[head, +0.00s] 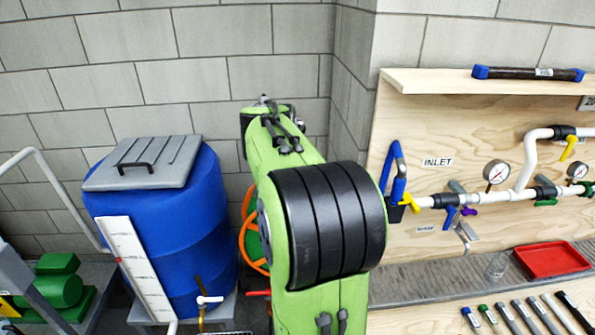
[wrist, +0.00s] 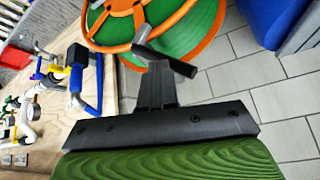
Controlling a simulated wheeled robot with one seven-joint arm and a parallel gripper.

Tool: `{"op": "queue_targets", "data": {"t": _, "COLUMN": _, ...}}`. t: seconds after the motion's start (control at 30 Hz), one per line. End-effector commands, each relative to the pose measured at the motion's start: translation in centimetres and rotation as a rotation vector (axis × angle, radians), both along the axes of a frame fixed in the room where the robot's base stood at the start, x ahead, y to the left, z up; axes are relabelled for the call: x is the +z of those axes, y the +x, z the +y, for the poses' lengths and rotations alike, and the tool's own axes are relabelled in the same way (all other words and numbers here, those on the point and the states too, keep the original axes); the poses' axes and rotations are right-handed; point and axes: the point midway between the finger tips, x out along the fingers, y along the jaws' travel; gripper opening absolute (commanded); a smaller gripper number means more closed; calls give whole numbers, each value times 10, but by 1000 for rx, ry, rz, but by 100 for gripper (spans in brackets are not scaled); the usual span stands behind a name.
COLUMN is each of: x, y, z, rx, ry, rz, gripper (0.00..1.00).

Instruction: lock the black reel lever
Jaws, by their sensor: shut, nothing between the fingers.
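The hose reel (wrist: 150,25) has an orange rim and a green face, and fills the top of the wrist view. A black lever (wrist: 180,66) shows as a dark bar in front of the reel's lower edge, with a grey rod rising beside it. My gripper (wrist: 156,70) is shut and empty, its fingertips right at the bar. I cannot tell whether they touch it. In the head view the orange reel (head: 250,238) shows only in part behind my green arm, and the lever and my gripper are hidden.
A blue barrel (head: 175,230) with a grey lid stands left of the reel. A plywood panel with white pipes (head: 500,190), gauges and coloured valves is on the right. A red tray (head: 552,260) and several tools lie below it. Tiled floor (wrist: 235,75) is clear beside the reel.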

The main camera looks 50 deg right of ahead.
Motion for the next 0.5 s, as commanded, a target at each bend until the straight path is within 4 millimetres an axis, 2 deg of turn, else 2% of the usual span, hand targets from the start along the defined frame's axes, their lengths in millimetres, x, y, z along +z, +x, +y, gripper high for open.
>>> {"op": "queue_targets", "data": {"t": 0.03, "x": -2, "y": 6, "z": 5, "rx": 12, "ry": -26, "rz": 34, "gripper": 0}}
{"op": "queue_targets", "data": {"t": 0.5, "x": -27, "y": 23, "z": 20, "rx": 7, "ry": -316, "rz": 363, "gripper": 0}}
